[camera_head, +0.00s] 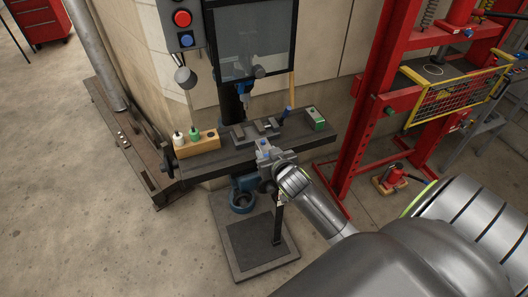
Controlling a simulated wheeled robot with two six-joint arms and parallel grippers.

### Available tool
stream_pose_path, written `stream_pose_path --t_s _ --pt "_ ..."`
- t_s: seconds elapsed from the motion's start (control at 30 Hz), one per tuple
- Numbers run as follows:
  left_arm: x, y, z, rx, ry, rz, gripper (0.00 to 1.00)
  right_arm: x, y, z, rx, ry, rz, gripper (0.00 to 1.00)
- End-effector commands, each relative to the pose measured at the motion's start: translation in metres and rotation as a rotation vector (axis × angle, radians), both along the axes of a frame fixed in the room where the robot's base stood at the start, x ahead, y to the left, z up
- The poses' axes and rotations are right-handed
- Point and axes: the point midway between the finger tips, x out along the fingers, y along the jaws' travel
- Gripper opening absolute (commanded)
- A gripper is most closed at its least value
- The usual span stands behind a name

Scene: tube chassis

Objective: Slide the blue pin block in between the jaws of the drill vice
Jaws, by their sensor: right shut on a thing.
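The drill vice (240,132) sits on the dark drill table, below the drill chuck, with a blue-tipped handle at its right. My right gripper (266,153) is at the front edge of the table, just in front of the vice. It is shut on the small blue pin block (263,143), which shows only in part above the fingers. The block is on the near side of the vice; whether it touches the vice or table I cannot tell. My left gripper is out of view.
A wooden holder (208,141) with a white and a green bottle stands on the left of the drill table (237,154). A green box (315,118) stands at its right end. The drill chuck (244,90) hangs above. A red press frame (362,130) stands to the right.

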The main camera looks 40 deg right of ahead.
Motion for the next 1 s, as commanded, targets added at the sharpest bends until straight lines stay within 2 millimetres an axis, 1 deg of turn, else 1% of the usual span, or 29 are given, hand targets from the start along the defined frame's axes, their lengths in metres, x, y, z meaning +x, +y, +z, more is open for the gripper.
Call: stream_pose_path --t_s 0.17,0.57,0.67,1.0 --pt "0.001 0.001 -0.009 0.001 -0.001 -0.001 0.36 0.007 -0.002 -0.005 -0.001 -0.006 0.0 0.09" --pt "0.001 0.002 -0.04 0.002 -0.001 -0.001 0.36 0.03 -0.007 -0.024 -0.002 -0.006 0.001 0.09" --pt "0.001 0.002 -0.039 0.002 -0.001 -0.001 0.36 0.038 -0.009 -0.021 -0.002 -0.005 0.001 0.09" --pt "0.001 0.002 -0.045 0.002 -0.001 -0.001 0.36 0.063 -0.015 -0.022 -0.002 -0.006 0.001 0.09"
